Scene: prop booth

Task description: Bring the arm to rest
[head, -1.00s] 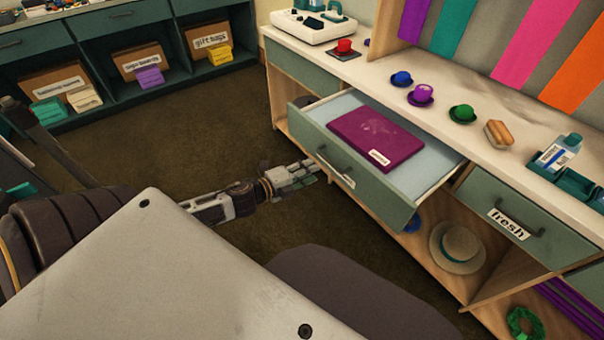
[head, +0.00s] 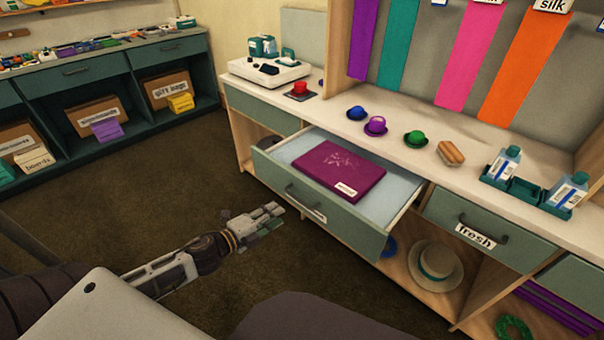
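My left gripper (head: 268,216) reaches in from the lower left and hangs over the brown floor, just in front of the open drawer (head: 400,212). A gap of floor shows between its fingertips and the drawer front, and it appears to hold nothing. Its fingers look close together, but at this angle I cannot tell whether they are open or shut. A flat purple box (head: 338,170) with a white label lies inside the open drawer. My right gripper is not in view.
The white counter (head: 330,105) carries small hats, a bread-like item (head: 450,153) and a green bottle tray (head: 525,192). A closed drawer labelled "fresh" (head: 490,222) is right of the open one. A straw hat (head: 436,265) sits below. Floor at left is clear.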

